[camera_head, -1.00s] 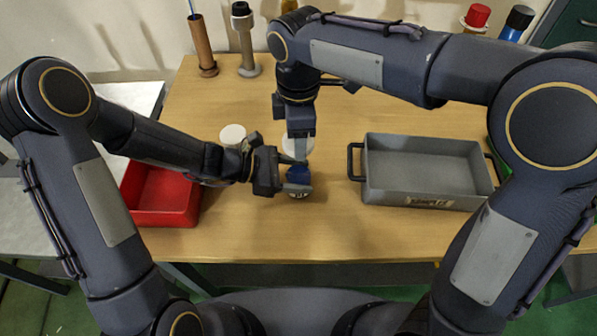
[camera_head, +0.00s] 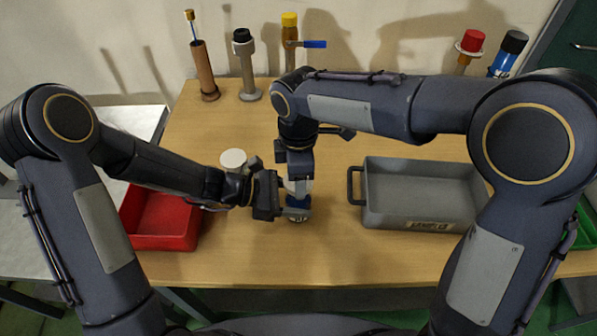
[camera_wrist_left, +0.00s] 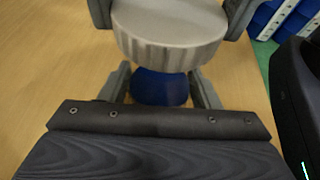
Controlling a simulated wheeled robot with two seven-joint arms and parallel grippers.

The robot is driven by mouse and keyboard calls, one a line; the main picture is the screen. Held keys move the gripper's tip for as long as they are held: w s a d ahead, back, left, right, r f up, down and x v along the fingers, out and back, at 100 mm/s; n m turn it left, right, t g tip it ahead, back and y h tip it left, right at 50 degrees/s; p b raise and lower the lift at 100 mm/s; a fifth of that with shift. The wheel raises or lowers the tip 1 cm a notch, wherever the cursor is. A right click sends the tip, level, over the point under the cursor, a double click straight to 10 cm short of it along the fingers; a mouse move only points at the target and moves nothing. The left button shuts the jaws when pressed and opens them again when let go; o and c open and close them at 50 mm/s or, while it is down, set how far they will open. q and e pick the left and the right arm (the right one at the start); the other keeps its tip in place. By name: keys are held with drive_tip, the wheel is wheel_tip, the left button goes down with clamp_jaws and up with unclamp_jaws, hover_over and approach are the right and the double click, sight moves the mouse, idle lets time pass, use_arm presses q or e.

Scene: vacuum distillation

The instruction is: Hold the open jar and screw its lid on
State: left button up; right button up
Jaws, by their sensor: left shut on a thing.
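The jar (camera_head: 298,209), with a blue body, is upright near the front middle of the table. My left gripper (camera_head: 294,211) is shut on it from the left; in the left wrist view the blue jar (camera_wrist_left: 158,88) sits between its fingers. A pale, ribbed lid (camera_wrist_left: 170,38) is over the jar in that view, between two dark fingers of my right gripper (camera_wrist_left: 170,15). In the head view my right gripper (camera_head: 299,186) points down over the jar and hides most of the lid. I cannot tell whether lid and jar touch.
A white-topped container (camera_head: 233,159) stands just behind my left forearm. A red bin (camera_head: 163,243) is at left and a grey handled tray (camera_head: 420,222) at right. Several tall items, including a brown tube (camera_head: 206,72), stand along the back.

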sight(298, 201)
drive_tip(key=shift+f, duration=0.7)
drive_tip(key=shift+f, duration=0.55)
use_arm(q)
clamp_jaws()
use_arm(e)
drive_tip(key=m, duration=0.6)
drive_tip(key=shift+m, duration=0.3)
drive_tip(key=m, duration=0.6)
drive_tip(key=o, duration=1)
drive_tip(key=shift+c, duration=0.2)
drive_tip(key=shift+s+a, duration=0.1)
